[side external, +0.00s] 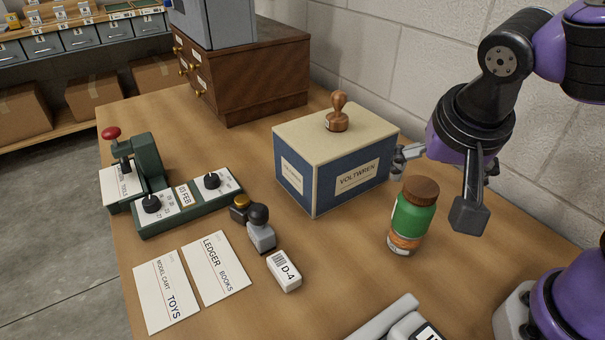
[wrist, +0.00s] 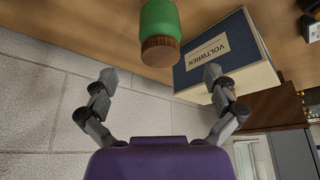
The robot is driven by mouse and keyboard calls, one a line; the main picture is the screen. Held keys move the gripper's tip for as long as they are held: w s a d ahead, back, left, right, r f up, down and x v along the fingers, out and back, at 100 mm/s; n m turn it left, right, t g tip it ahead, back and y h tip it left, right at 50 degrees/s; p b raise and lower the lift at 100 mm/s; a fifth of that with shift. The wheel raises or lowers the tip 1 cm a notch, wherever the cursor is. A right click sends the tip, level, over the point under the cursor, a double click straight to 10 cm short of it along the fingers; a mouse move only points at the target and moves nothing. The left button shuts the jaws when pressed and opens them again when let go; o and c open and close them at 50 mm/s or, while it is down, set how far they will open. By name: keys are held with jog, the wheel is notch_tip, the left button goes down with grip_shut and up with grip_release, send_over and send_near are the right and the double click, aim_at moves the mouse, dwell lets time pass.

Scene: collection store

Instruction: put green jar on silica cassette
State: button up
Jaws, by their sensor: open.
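The green jar (side external: 411,219) stands upright on the table, with a brown wooden lid and an orange label, right of the blue box. In the wrist view, the green jar (wrist: 159,18) appears upside down, its lid towards my gripper. My gripper (side external: 437,186) is open and empty, above and behind the jar at the right. In the wrist view, my gripper's fingers (wrist: 160,75) are spread apart, with the jar beyond the tips. I cannot tell for sure which thing is the silica cassette; a small white block (side external: 284,271) marked D-4 lies at front centre.
The blue VOLTWREN box (side external: 330,170) stands close left of my gripper, with a wooden stamp (side external: 338,113) on top. A white-grey device (side external: 400,323) is at the front edge. Cards (side external: 216,267), a small stamp (side external: 260,236) and a green machine (side external: 188,205) lie left. A wall (side external: 420,60) rises behind.

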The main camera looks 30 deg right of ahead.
jog(key=d+r+n+t+y, duration=0.1)
jog(key=d+n+t+y, duration=0.1)
jog(key=d+n, duration=0.5)
jog(key=shift+s+r+n+y, duration=0.25)
jog(key=shift+s+n+y, duration=0.3)
jog(key=shift+n, duration=0.45)
jog(key=shift+w, duration=0.1)
dwell(0.4)
